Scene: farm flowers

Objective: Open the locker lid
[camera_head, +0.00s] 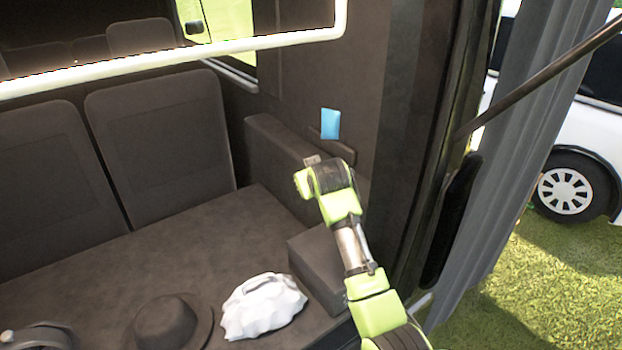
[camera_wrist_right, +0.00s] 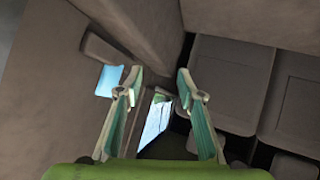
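I cannot tell for certain which part is the locker lid. A dark brown box-like ledge (camera_head: 283,150) runs along the side wall beside the seats, and its top looks closed. A short brown bar (camera_head: 335,148) sits on the wall at its right end; it also shows in the right wrist view (camera_wrist_right: 112,52). My right gripper (camera_head: 310,172) is in front of this ledge, below a blue card. In the right wrist view my right gripper (camera_wrist_right: 160,75) is open, with nothing between its fingertips. My left gripper is not in view.
The blue card (camera_head: 330,124) is on the wall. A brown box (camera_head: 320,258) stands beside my right arm. A white crumpled item (camera_head: 263,305) and a dark hat (camera_head: 168,325) lie on the flat surface at the front. Seats (camera_head: 160,130) stand at the back left.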

